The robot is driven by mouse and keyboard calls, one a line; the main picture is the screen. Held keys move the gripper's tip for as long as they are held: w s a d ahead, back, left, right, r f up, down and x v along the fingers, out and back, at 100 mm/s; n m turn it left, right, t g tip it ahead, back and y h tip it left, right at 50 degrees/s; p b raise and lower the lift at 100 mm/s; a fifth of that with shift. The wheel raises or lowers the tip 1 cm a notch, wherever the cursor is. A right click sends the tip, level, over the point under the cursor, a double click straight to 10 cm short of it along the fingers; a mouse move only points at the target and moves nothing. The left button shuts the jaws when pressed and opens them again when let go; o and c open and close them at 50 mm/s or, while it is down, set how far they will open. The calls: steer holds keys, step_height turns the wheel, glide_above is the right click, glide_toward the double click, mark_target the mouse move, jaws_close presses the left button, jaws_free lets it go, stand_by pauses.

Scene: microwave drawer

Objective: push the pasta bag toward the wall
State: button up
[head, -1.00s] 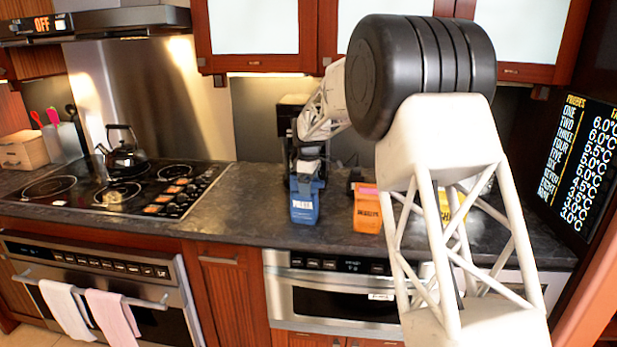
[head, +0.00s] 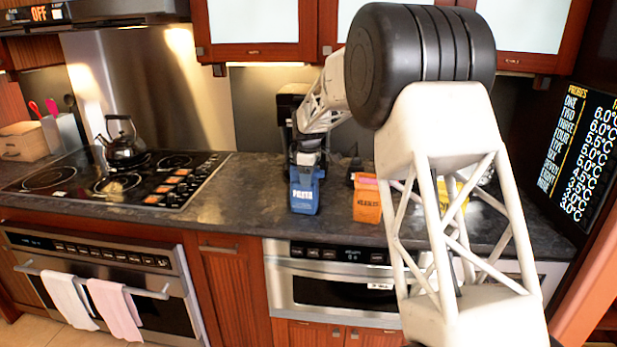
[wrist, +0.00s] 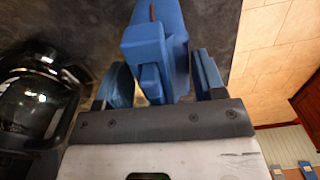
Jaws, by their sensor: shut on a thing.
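The pasta bag (head: 304,191) is blue with a pale "PASTA" label and stands upright on the dark counter, near its front edge. My gripper (head: 307,160) is at the top of the bag, on its far side in the head view. In the wrist view, the blue bag (wrist: 155,50) lies between the two blue-faced fingers of my gripper (wrist: 162,80), which is shut on it. The fingers' exact contact with the bag is partly hidden. The wall (head: 262,110) is behind the counter, and my arm covers part of it.
An orange bag (head: 367,203) stands to the right of the pasta bag. A yellow object (head: 452,200) is partly hidden behind my arm. A dark appliance (head: 291,100) stands behind my gripper. The stove (head: 125,182) with a black kettle (head: 121,146) is left; bare counter (head: 250,195) lies between.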

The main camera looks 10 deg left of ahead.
steer(key=shift+w, duration=0.2)
steer(key=w, duration=1)
steer(key=shift+w, duration=0.2)
stand_by(0.4)
steer(key=o, duration=1.3)
steer(key=shift+r, duration=0.1)
step_height(320, 180, up, 8)
steer(key=shift+f, duration=0.2)
